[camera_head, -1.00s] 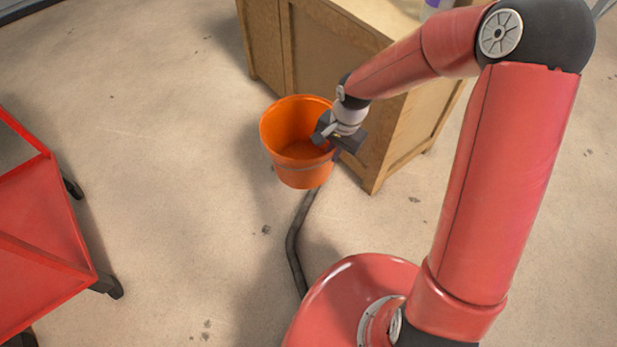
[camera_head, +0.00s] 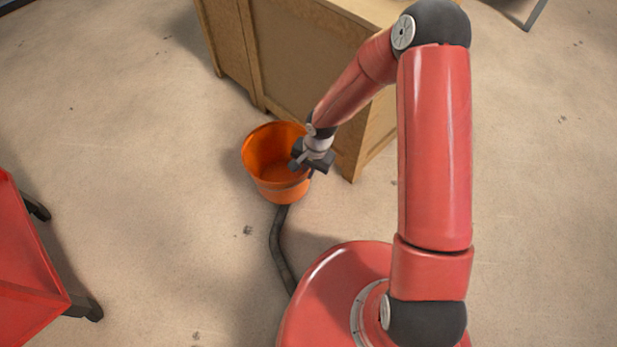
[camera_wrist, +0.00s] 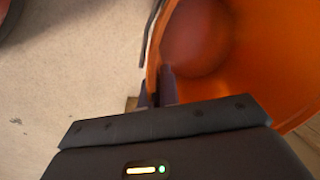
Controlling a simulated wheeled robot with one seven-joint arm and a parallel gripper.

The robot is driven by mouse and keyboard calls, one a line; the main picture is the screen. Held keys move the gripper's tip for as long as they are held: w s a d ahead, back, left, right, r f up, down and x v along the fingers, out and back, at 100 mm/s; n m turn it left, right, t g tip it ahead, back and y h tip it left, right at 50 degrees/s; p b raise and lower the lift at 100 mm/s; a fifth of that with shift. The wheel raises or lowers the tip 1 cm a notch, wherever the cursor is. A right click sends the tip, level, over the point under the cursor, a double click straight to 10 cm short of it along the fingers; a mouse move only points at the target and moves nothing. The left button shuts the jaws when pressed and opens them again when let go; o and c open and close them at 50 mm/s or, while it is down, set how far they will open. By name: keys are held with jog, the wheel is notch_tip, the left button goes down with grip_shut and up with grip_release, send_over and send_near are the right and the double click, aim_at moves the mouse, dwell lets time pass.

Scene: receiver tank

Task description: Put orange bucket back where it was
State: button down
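The orange bucket (camera_head: 278,190) is upright and empty in the head view, beside the wooden cabinet. My gripper (camera_head: 296,165) is at the bucket's right rim. In the wrist view the bucket (camera_wrist: 245,60) fills the upper right, and my gripper's fingers (camera_wrist: 157,92) are closed over its rim, one on each side of the wall. The bucket's right side is partly hidden by my gripper. Whether the bucket's bottom touches the floor is hard to tell.
The wooden cabinet (camera_head: 300,70) stands just behind and right of the bucket. A dark hose (camera_head: 278,250) lies on the floor in front of the bucket. A red cart (camera_head: 25,270) is at the left. The floor between cart and bucket is clear.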

notch_tip(320, 180, down, 4)
jog(key=shift+r+b, duration=0.15)
jog(key=shift+b, duration=0.15)
jog(key=c, duration=1.6)
grip_release()
jog(key=shift+c, duration=0.2)
